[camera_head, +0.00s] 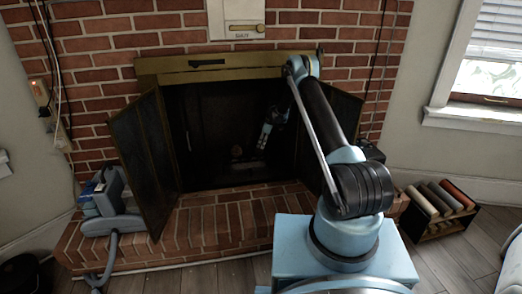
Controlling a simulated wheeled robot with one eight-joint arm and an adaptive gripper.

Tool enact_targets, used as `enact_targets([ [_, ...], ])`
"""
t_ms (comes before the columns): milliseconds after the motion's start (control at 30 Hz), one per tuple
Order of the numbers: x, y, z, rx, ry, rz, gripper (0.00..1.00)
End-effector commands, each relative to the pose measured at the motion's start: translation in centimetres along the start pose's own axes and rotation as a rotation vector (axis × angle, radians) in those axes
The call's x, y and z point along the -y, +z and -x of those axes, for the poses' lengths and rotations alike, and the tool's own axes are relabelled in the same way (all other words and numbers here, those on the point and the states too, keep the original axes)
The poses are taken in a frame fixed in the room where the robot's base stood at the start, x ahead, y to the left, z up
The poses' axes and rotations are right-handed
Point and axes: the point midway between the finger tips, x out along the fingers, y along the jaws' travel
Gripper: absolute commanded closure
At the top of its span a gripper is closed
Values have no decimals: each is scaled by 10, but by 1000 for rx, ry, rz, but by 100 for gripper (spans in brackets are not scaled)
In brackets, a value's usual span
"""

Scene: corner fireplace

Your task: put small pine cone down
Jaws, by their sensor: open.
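My gripper (262,145) reaches into the dark opening of the brick fireplace (222,125), low and right of its middle. Its fingers are small and dim here, and they are open. A small brownish lump (237,152) shows inside the fireplace, a little left of my gripper and apart from it in the picture. It may be the small pine cone, but it is too dark and small to be sure. I see no cone between the fingers.
Dark fold-out doors stand open at the left (143,165) and right (333,112) of the opening. The raised brick hearth (222,222) is mostly bare. A grey vacuum-like device (108,205) stands at its left end. A rack of coloured rolls (438,205) stands at right.

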Motion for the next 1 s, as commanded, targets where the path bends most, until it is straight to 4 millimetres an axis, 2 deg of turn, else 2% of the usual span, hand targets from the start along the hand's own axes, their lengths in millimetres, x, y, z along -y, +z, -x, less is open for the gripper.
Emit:
enact_targets([
  [200,0,1,36,0,0,-1,47],
  [400,-1,1,55,0,0,-1,47],
  [1000,-1,1,59,0,1,-2,47],
])
